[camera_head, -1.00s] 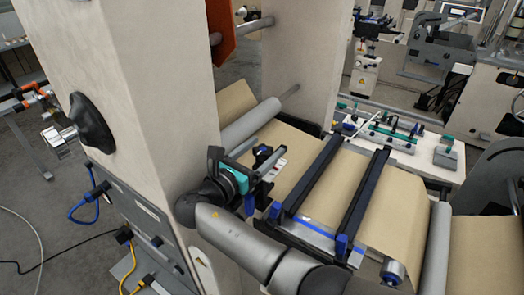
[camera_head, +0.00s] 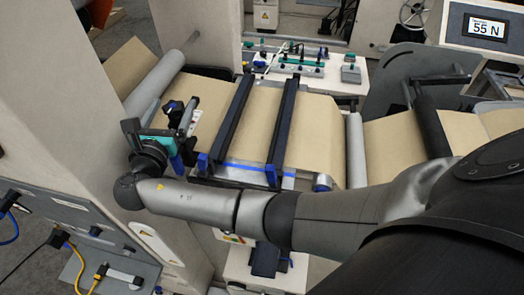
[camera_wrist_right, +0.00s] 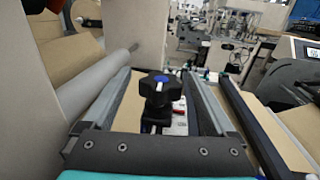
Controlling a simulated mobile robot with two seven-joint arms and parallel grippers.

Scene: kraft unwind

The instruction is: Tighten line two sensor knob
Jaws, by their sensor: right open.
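The sensor knob (camera_wrist_right: 158,88) is a black lobed knob with a blue centre cap. It stands on a small black mount beside a light scale plate with a red mark (camera_wrist_right: 179,118). My right gripper (camera_wrist_right: 158,76) is open, with one grey finger on each side of the knob in the wrist view. Gaps show on both sides, so the fingers look clear of it. In the head view my right gripper (camera_head: 183,117) is at the left end of the dark rails, and the knob (camera_head: 172,107) is a small dark shape partly hidden there. My left gripper is out of view.
Brown paper web (camera_head: 310,130) runs under two dark rails (camera_head: 283,120) right of the gripper. A grey roller (camera_head: 155,82) and a beige machine column (camera_head: 60,110) are close on the left. A display (camera_head: 487,28) reads 55 N. A white bench (camera_head: 335,83) stands behind.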

